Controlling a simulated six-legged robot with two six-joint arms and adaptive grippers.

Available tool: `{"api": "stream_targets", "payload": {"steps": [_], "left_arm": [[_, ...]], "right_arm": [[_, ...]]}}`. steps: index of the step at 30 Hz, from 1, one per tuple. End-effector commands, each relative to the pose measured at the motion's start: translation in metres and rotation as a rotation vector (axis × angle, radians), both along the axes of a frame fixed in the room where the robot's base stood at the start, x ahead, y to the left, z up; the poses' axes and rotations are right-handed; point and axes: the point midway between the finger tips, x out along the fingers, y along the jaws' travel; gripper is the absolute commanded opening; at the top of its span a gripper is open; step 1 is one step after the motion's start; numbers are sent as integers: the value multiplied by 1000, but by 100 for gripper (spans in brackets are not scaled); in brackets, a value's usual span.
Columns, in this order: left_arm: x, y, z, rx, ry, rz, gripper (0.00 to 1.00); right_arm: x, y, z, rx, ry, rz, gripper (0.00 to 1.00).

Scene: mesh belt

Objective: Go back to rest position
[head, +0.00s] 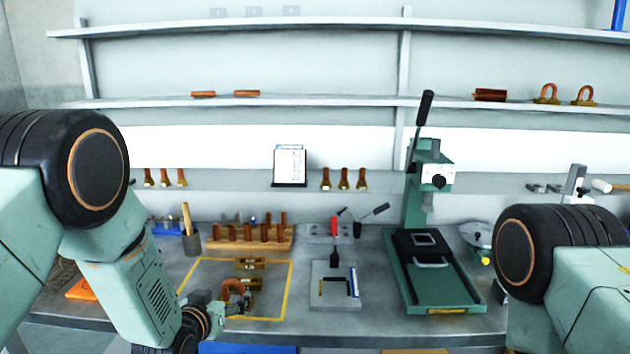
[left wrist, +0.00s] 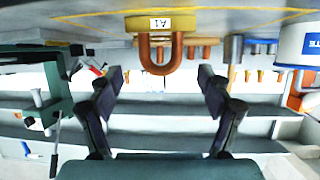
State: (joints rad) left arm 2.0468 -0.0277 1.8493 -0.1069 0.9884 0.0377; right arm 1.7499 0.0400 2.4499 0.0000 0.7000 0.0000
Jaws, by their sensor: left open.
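My left gripper (head: 206,312) is low at the front edge of the bench, beside the yellow-taped square (head: 290,290). In the left wrist view its two dark fingers (left wrist: 160,84) are spread wide with nothing gripped. A copper U-shaped piece (head: 232,287) on a brass block stands in the square just past the gripper. In the wrist view, which looks inverted, the copper bend (left wrist: 160,68) shows between and beyond the fingertips, with the brass block (left wrist: 150,23) labelled A1. My right gripper is out of view; only part of the right arm shows.
A green hand press (head: 430,270) with a tall lever stands right of centre. A grey fixture (head: 335,287) with a red-handled clamp sits in the middle. Shelves line the wall.

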Motion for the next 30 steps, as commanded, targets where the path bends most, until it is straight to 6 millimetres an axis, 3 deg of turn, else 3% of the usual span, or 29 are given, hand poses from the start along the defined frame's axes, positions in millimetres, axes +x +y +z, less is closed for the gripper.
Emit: {"api": "stream_targets", "payload": {"steps": [8, 9, 18, 30], "left_arm": [[30, -4, -13, 1, 0, -1, 78], [32, -4, -8, 1, -3, 0, 78], [30, -4, 7, 1, 0, -1, 78], [30, -4, -1, 1, 2, -1, 78]], "right_arm": [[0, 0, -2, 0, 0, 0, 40], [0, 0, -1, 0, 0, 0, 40], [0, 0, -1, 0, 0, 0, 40], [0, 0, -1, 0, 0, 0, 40]]}}
